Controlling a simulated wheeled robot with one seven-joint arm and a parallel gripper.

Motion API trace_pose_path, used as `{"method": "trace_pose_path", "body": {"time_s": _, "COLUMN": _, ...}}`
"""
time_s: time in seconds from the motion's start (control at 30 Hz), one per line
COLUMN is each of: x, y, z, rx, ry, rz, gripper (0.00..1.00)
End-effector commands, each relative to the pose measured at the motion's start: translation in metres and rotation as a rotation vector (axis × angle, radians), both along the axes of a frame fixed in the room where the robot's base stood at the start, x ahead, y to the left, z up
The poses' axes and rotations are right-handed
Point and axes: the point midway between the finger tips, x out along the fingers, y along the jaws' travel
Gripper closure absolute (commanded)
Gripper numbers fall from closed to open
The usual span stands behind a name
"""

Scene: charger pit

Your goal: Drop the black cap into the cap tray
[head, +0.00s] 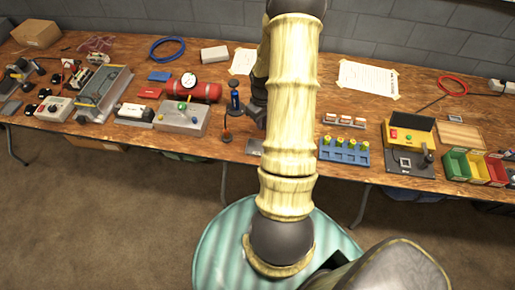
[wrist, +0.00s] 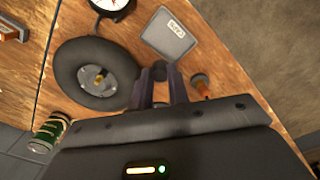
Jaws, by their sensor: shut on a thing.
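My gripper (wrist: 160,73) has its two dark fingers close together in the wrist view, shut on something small. I take this to be the black cap, but it barely shows between the dark fingertips. The cap tray (wrist: 168,34) is a flat grey square with a white label, just beyond the fingertips. In the head view the tray (head: 254,146) shows at the table's front edge, partly behind my arm. Left of the fingers is a round black wheel (wrist: 70,78) with a bare brass stem at its centre.
An orange-topped item (wrist: 201,86) stands close right of the fingers. A dial gauge (wrist: 110,5) and a green can (wrist: 48,131) are near the wheel. In the head view a blue rack (head: 344,151) stands right of my arm, and a grey box (head: 181,118) left.

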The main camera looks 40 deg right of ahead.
Motion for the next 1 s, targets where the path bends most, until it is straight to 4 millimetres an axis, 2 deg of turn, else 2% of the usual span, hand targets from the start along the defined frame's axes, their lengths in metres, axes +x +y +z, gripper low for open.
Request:
{"method": "trace_pose_path", "body": {"time_s": 0.33, "x": 0.0, "y": 0.001, "z": -0.006, "rx": 0.0, "ry": 0.0, "rz": 0.0, "gripper": 1.0}}
{"method": "trace_pose_path", "body": {"time_s": 0.8, "x": 0.001, "y": 0.001, "z": -0.055, "rx": -0.001, "ry": -0.001, "rz": -0.001, "gripper": 1.0}}
{"method": "trace_pose_path", "body": {"time_s": 1.0, "x": 0.001, "y": 0.001, "z": -0.061, "rx": -0.001, "ry": 0.0, "rz": 0.0, "gripper": 1.0}}
